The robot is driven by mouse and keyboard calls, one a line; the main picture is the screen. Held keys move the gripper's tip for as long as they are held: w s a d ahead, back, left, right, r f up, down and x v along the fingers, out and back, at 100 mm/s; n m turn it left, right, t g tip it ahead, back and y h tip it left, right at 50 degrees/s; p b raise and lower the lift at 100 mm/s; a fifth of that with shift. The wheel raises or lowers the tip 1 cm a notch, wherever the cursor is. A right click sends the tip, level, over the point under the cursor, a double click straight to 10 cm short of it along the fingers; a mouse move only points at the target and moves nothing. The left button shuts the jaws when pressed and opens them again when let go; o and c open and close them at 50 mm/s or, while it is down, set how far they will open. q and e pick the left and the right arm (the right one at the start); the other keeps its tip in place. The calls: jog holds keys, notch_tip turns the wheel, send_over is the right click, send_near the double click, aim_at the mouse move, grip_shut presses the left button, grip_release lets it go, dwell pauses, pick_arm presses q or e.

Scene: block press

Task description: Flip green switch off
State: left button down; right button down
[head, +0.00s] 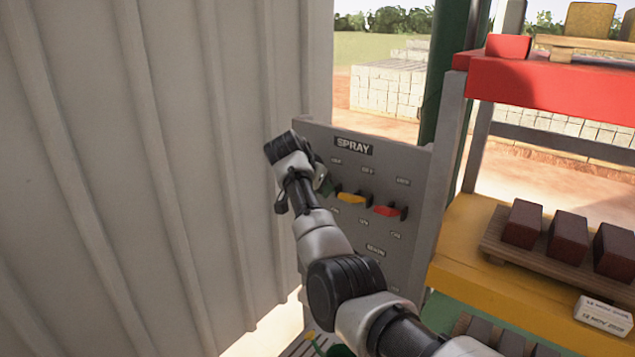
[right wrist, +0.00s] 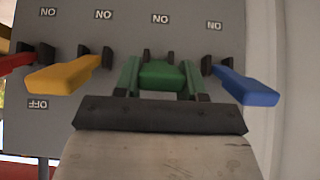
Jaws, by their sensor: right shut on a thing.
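The green switch (right wrist: 160,73) shows in the middle of the right wrist view, on a grey panel. It is a short lever sticking out towards the camera. My right gripper (right wrist: 160,79) is shut on the green switch, with one finger on each side of it. In the head view, my right arm reaches up from the lower right, and its hand hides most of the green switch (head: 328,187). I cannot tell for sure which way the lever is tilted. My left gripper is not in view.
The panel (head: 405,165) is headed SPRAY. A yellow switch (head: 351,198) and a red switch (head: 386,210) sit right of the green one; a blue switch (right wrist: 246,88) is on its other side. A corrugated wall (head: 150,150) stands left; a brick rack (head: 540,90) stands right.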

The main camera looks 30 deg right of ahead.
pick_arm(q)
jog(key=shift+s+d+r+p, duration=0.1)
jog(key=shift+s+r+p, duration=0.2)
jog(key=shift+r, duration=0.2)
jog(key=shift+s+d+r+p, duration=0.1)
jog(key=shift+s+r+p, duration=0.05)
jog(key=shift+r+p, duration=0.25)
pick_arm(e)
jog(key=shift+w+d+r+g+y, duration=0.1)
jog(key=shift+d+r+g+y, duration=0.05)
jog(key=shift+r+g+y, duration=0.3)
jog(key=shift+f, duration=0.1)
jog(key=shift+t, duration=0.25)
jog(key=c, duration=0.6)
grip_release()
jog(key=shift+c, duration=0.2)
pick_arm(q)
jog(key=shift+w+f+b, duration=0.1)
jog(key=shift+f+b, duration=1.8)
jog(key=shift+b, duration=0.1)
pick_arm(e)
jog(key=v, duration=1)
jog(key=shift+r, duration=0.35)
